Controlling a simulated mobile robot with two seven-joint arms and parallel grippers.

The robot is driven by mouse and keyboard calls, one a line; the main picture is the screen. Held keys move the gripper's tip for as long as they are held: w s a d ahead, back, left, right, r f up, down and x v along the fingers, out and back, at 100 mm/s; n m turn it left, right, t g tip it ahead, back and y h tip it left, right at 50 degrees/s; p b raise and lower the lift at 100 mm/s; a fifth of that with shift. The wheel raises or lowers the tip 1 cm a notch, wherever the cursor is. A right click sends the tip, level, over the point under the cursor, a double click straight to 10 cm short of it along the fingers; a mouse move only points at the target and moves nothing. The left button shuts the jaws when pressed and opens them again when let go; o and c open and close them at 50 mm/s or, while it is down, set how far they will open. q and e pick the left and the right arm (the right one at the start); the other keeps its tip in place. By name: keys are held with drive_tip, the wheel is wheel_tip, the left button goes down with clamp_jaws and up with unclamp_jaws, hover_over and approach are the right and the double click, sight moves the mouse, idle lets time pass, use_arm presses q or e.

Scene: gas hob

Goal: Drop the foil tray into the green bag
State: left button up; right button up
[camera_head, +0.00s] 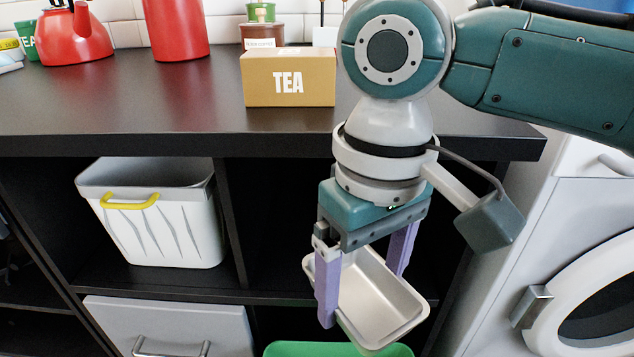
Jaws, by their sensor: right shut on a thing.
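The foil tray (372,297) is a shiny, shallow rectangular pan, tilted in the air in front of the dark shelf unit. My right gripper (362,292) points down with its two purple fingers at the tray's sides and is shut on it. A green rim (338,349) shows at the bottom edge of the head view, just below the tray. It looks like the top of the green bag, and the rest of it is out of the picture. My left gripper is not in view.
A dark counter (150,115) runs across the back with a tea box (289,78) and a red kettle (75,36). A white bin (165,230) with a yellow handle stands on a shelf. A washing machine (590,300) is at the right.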

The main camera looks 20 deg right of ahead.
drive_tip(key=s+a+f+n+b, duration=0.1)
drive_tip(key=s+f+b, duration=0.1)
drive_tip(key=f+b, duration=1)
drive_tip(key=s+a+f+n+b, duration=0.1)
drive_tip(key=f+b, duration=1.2)
drive_tip(key=f, duration=1)
drive_tip(key=shift+s+f+n, duration=0.3)
drive_tip(key=shift+s+f, duration=0.05)
drive_tip(key=shift+f, duration=0.05)
drive_tip(key=o, duration=1.1)
wheel_tip(320, 180, up, 10)
drive_tip(key=p, duration=0.8)
